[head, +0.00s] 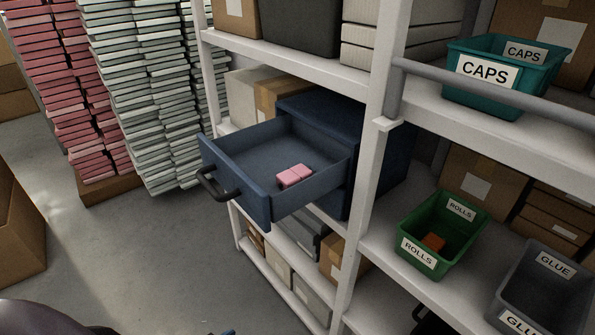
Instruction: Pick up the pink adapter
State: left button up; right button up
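The pink adapter (294,176) is a small pink block lying inside the open blue drawer (240,190), right of its middle, with a dark part at its left lower side. The drawer is pulled out of a dark blue cabinet (325,125) on the shelf and has a black handle (215,184) on its front. No gripper is at the adapter or the drawer. My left gripper is not clearly visible. A dark shape at the bottom edge, right of centre, may be my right gripper (430,322); it is cut off and its fingers cannot be made out.
White shelf posts (372,170) and a grey rail (490,92) stand right of the drawer. A teal CAPS bin (450,93), green ROLLS bin (465,238) and grey GLUE bin (510,290) sit on shelves. Tall stacks (150,100) stand left. The floor before the drawer is clear.

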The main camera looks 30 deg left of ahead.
aim_at(293, 176)
jog(key=j+z, duration=0.25)
jog(key=j, duration=1.5)
